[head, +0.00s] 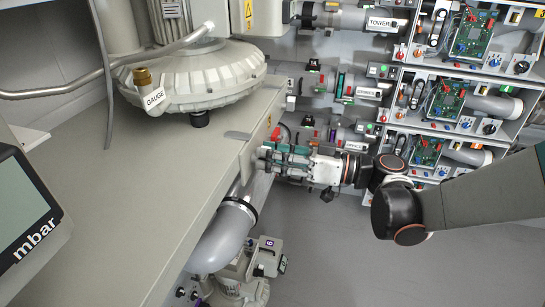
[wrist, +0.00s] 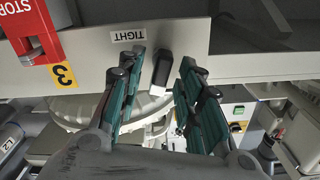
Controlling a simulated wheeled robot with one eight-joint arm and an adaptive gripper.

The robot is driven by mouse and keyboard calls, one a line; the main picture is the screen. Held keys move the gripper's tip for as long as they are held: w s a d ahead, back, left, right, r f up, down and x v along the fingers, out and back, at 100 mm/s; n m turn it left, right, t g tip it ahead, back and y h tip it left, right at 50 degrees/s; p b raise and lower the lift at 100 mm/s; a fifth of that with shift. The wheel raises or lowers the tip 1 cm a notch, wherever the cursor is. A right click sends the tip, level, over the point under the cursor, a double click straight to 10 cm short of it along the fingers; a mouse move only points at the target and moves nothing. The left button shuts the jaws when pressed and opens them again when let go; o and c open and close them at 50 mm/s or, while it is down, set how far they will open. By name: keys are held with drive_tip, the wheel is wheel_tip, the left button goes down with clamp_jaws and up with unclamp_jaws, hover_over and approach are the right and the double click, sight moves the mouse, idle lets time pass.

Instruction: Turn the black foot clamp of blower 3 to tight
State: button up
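My gripper (wrist: 162,64) is open, with one green-padded finger on each side of the lever. A gap shows on both sides, so the fingers do not appear to grip it. In the head view my gripper (head: 266,152) reaches left to the bench edge, and I cannot make out the lever there.
A red STOP part (wrist: 30,28) and a yellow 3 label (wrist: 64,76) are left of the fingers. The grey bench (head: 130,190) lies left, with a GAUGE-tagged blower (head: 205,80). A pipe (head: 225,235) runs under its edge. Racks with circuit boards (head: 425,150) stand right. Floor is clear below my arm.

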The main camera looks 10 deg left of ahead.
clamp_jaws()
drive_tip(key=shift+m, duration=0.3)
drive_tip(key=m, duration=0.6)
drive_tip(key=f+m+b, duration=0.1)
drive_tip(key=m, duration=0.3)
drive_tip(key=shift+w, duration=0.4)
drive_tip(key=shift+f+m, duration=0.15)
drive_tip(key=shift+m, duration=1.75)
